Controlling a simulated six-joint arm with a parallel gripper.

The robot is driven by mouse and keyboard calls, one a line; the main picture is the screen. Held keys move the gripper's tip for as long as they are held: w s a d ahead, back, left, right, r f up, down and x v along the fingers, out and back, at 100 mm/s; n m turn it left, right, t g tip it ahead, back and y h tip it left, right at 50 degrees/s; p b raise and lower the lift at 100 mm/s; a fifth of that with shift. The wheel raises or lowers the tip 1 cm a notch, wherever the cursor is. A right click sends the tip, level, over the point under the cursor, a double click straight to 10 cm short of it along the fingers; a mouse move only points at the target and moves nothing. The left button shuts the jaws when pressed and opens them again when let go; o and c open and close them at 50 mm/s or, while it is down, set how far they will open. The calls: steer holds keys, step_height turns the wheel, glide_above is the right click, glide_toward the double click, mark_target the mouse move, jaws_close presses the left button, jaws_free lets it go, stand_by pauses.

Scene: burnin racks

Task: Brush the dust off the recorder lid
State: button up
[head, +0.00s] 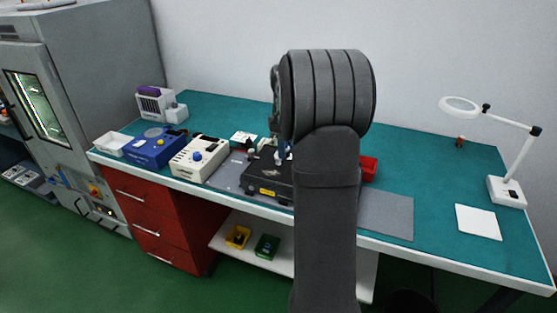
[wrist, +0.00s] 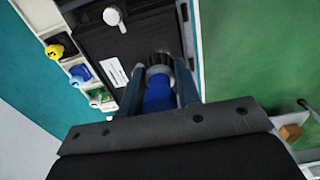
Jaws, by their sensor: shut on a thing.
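The recorder is a black box (head: 268,186) near the bench's front edge, partly hidden by my arm in the head view. In the wrist view its dark lid (wrist: 135,40) shows a white label and a pale round knob. My gripper (wrist: 158,88) is shut on a brush with a blue handle (wrist: 158,96) and a dark, round bristle head (wrist: 160,63). The bristle head is over the lid's near part; I cannot tell if it touches. No dust can be made out on the lid. My arm mostly hides the gripper in the head view.
A cream device (head: 199,157) and a blue device (head: 157,147) stand left of the recorder. A red bin (head: 369,168) is behind my arm. A grey mat (head: 386,216) lies right, a magnifier lamp (head: 507,190) farther right.

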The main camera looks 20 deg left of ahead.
mark_target(262, 170)
steer(key=shift+f, duration=3.1)
steer(key=shift+a+f, duration=0.1)
steer(key=shift+f, duration=0.75)
steer(key=shift+a, duration=3.85)
steer(key=shift+d, duration=3.9)
steer(key=shift+r, duration=4)
